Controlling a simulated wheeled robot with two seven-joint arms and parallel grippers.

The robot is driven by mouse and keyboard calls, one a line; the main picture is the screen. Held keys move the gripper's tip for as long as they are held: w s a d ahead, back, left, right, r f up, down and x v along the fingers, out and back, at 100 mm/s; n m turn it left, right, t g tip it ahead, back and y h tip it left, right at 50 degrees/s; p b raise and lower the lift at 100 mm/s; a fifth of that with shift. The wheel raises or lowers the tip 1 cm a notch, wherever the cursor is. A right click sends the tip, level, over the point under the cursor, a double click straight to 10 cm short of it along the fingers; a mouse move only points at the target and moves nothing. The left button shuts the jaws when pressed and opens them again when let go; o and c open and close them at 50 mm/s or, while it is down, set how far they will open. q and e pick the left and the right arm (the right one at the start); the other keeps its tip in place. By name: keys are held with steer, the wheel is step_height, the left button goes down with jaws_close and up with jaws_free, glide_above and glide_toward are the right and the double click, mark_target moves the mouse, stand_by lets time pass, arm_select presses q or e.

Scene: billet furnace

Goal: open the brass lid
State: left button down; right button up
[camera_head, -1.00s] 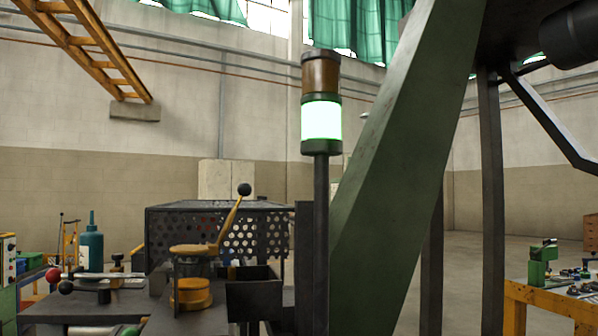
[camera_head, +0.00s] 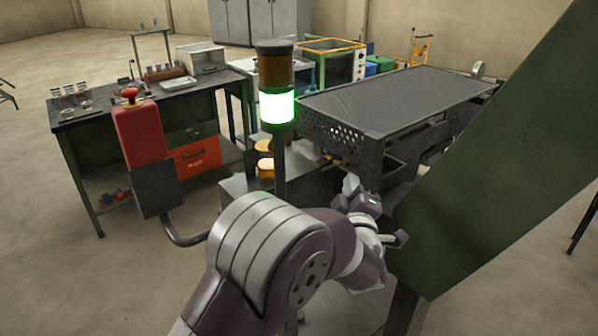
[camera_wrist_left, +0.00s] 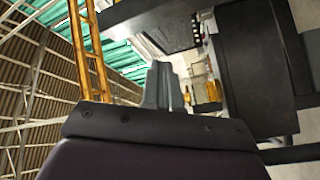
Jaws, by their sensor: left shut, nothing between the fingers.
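The brass lid (camera_head: 264,146) shows as a yellow-orange round piece on a small pot (camera_head: 265,168), partly hidden behind the signal lamp post. I cannot tell from here whether it is tilted. My left gripper (camera_head: 350,184) is to the right of the lid and apart from it, in front of the perforated guard. In the left wrist view its grey fingers (camera_wrist_left: 161,85) are together with nothing between them. A small yellow-orange piece (camera_wrist_left: 212,91) shows beyond them to the right; I cannot tell what it is. My right gripper is out of view.
The signal lamp (camera_head: 276,105) glows white on its post, close beside my left arm. A perforated guard box (camera_head: 410,100) stands behind the gripper. A green slanted beam (camera_head: 490,170) blocks the right. A red box (camera_head: 139,134) on a bent arm stands left.

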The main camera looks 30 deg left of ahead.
arm_select(q)
steer(key=s+a+n+g+y+b, duration=0.35)
steer(key=s+n+y, duration=0.25)
steer(key=n+y, duration=0.4)
steer(key=s+r+p+x, duration=0.1)
steer(key=p+x, duration=0.5)
steer(key=x, duration=0.8)
steer(key=shift+w+a+r+n+y, duration=0.2)
steer(key=shift+r+n+y, duration=0.1)
steer(key=shift+n, duration=0.1)
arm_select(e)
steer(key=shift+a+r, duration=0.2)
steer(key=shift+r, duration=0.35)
arm_select(q)
steer(key=shift+g, duration=0.25)
steer(key=a+r+g+h, duration=0.1)
steer(key=w+a+r+n+g+h, duration=0.1)
steer(key=a, duration=0.1)
steer(key=shift+w+a+r+h, duration=0.1)
steer(key=shift+w+r+h, duration=0.05)
steer(key=shift+r+h, duration=0.2)
steer(key=shift+w, duration=0.1)
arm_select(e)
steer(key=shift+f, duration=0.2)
